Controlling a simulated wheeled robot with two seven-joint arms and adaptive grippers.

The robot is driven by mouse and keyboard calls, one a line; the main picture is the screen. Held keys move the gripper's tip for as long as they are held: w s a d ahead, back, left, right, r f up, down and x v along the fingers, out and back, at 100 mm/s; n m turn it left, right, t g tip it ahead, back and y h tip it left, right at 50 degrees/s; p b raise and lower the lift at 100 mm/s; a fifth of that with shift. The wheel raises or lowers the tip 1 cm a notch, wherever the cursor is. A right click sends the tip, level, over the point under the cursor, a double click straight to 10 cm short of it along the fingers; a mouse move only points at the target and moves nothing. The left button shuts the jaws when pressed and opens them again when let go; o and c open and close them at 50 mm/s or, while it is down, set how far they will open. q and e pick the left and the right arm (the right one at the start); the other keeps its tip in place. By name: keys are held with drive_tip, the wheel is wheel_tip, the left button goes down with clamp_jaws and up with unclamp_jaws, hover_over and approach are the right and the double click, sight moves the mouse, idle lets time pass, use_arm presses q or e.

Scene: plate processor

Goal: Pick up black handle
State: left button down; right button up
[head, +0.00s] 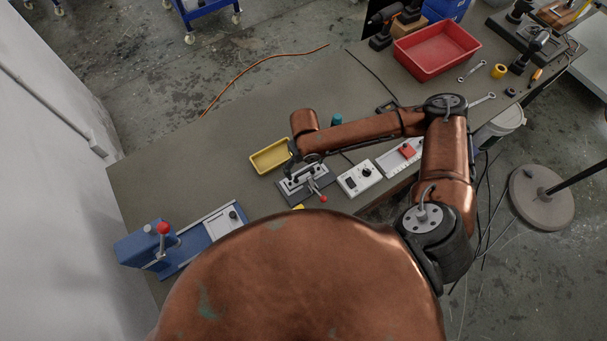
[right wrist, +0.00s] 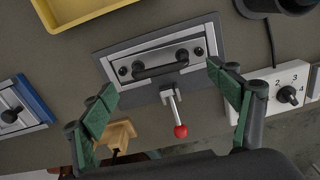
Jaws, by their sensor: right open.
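The black handle (right wrist: 160,70) is a bar fixed on a silver plate (right wrist: 190,49), which sits in a dark grey fixture (right wrist: 103,58) on the bench. A lever with a red ball (right wrist: 181,131) sticks out from the fixture's near side; the ball also shows in the head view (head: 323,198). My right gripper (right wrist: 161,80) is open, its two green-padded fingers spread to either side of the handle, apart from it. In the head view my right gripper is over the fixture (head: 318,188) and partly hidden by the arm. My left gripper is not in view.
A yellow tray (head: 254,160) lies just behind the fixture. A white control box (head: 358,180) with knobs stands to its right. A blue press (head: 144,248) with a red-ball lever stands at left. A red bin (head: 437,62) is at the back.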

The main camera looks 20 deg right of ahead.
sight(305, 173)
wheel_tip(305, 173, down, 5)
drive_tip(key=shift+w+f, duration=0.1)
drive_tip(key=shift+c, duration=0.5)
drive_tip(key=c, duration=1.4)
drive_tip(key=shift+o, duration=0.2)
